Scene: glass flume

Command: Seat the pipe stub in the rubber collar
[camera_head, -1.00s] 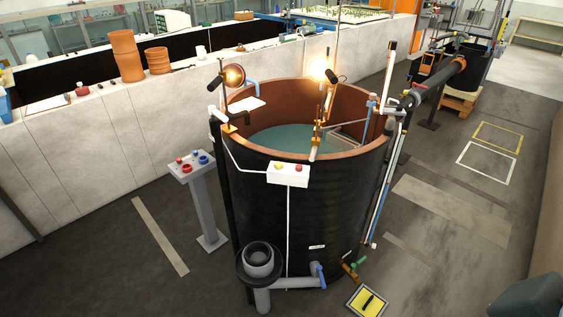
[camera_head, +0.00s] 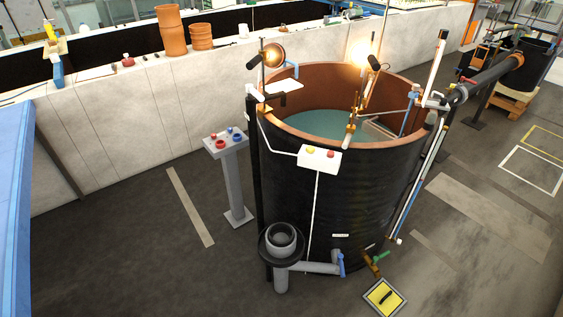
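A grey pipe piece (camera_head: 281,237) sits upright inside a dark round collar (camera_head: 264,250) at the foot of the large black tank. The collar is on top of a grey upright pipe (camera_head: 281,281), which joins a horizontal pipe with a blue-handled valve (camera_head: 341,263). I cannot tell whether the grey piece is the pipe stub or part of the fitting, nor how deep it sits. Neither of my grippers is in view.
The black tank (camera_head: 330,210) holds water and has lit lamps at its rim. A grey pedestal with buttons (camera_head: 232,180) stands left of it. A yellow plate (camera_head: 384,297) lies at the front. Terracotta pipes (camera_head: 171,30) stand on the wall behind. The floor at left is clear.

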